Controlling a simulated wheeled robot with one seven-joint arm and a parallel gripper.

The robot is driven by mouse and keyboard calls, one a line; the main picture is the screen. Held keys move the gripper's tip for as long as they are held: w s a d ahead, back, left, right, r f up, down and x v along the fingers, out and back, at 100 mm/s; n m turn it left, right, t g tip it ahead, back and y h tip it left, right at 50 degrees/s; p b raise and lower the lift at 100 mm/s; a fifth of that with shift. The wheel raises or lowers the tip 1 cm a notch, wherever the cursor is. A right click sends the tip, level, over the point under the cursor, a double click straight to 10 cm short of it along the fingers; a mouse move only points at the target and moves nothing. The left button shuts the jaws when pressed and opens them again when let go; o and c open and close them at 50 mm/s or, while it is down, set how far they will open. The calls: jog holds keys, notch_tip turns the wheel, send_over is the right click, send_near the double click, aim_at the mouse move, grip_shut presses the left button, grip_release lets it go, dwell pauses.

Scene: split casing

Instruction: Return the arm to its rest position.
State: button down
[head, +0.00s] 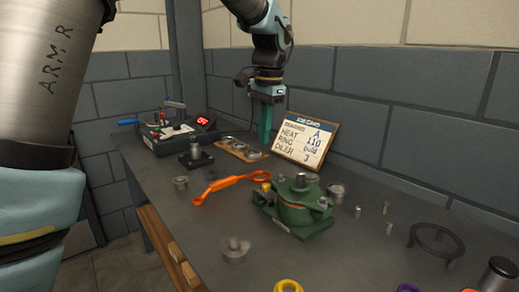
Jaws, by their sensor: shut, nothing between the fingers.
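My gripper (264,122) hangs pointing down over the back of the workbench, left of the job card. Its teal-green fingers are together with nothing seen between them. The fingertips are near the back wall, behind the wooden board with round parts. My arm comes down to it from the top of the picture. A large grey and pale-blue link of mine, marked "ARM R", fills the left foreground. The green split casing (297,208) stands on the bench in the middle, apart from the gripper.
The bench (190,232) holds an orange wrench (229,187), a job card (304,141), a wooden board (241,150), a device with a red display (170,139), a metal cup (235,250), a dark ring stand (437,242) and several small metal parts. The brick wall closes the back.

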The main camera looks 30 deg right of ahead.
jog(key=shift+s+r, duration=0.2)
jog(key=shift+r, duration=0.4)
jog(key=w+a+f+n, duration=0.3)
jog(key=a+f+n, duration=0.1)
jog(key=a, duration=0.7)
jog(key=w+a+f+n, duration=0.2)
jog(key=a+f+n, duration=0.15)
jog(key=a, duration=0.75)
jog(key=s+a+f+n, duration=0.3)
jog(key=s+a+f, duration=0.1)
jog(key=a, duration=0.4)
jog(key=s+a+f+n, duration=0.3)
jog(key=a+n, duration=0.1)
jog(key=a, duration=0.4)
jog(key=shift+s+a+f, duration=0.25)
jog(key=shift+s+f, duration=0.1)
jog(key=shift+s, duration=0.05)
